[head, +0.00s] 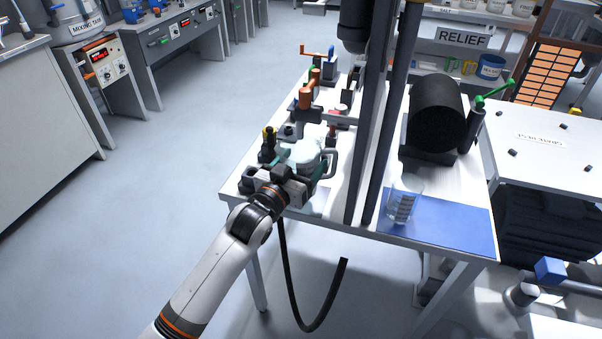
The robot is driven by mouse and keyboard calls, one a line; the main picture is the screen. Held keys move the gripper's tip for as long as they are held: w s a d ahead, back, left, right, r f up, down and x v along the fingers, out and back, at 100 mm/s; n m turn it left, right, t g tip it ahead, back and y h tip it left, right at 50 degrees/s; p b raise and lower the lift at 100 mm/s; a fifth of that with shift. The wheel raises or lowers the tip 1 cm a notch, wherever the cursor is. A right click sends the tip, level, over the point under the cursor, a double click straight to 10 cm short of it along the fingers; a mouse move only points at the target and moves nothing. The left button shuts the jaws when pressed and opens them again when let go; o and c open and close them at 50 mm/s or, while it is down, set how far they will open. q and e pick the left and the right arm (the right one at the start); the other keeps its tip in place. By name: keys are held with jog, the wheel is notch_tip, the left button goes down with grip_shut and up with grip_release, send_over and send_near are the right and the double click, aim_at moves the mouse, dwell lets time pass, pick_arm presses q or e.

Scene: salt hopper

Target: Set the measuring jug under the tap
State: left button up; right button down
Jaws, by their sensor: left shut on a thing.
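My left gripper (304,172) is shut on a pale, whitish jug (306,153) with a grey handle on its right side. The jug looks upright at the near left of the white table. Its base is hidden by the gripper, so I cannot tell whether it touches the table. An orange-handled fitting (307,97), which may be the tap, stands just behind it. I cannot tell whether the jug is under its outlet. A clear vessel with grey markings (403,206) stands on the blue mat to the right. My right gripper is not in view.
Dark vertical posts (373,130) rise between the jug and the blue mat (455,222). A black drum (436,115) lies behind the mat. A small yellow-topped dark fitting (268,145) stands left of the jug. A black hose (325,310) hangs below the table's front edge.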

pick_arm(q)
jog(key=shift+f, duration=1.45)
jog(key=shift+f, duration=0.1)
jog(key=shift+f, duration=0.15)
jog(key=o, duration=1)
jog(key=shift+r, duration=0.25)
jog(key=shift+s+a+f, duration=0.1)
jog(key=shift+s+a, duration=0.1)
jog(key=shift+s, duration=0.15)
jog(key=v, duration=1.1)
jog(key=shift+s, duration=0.15)
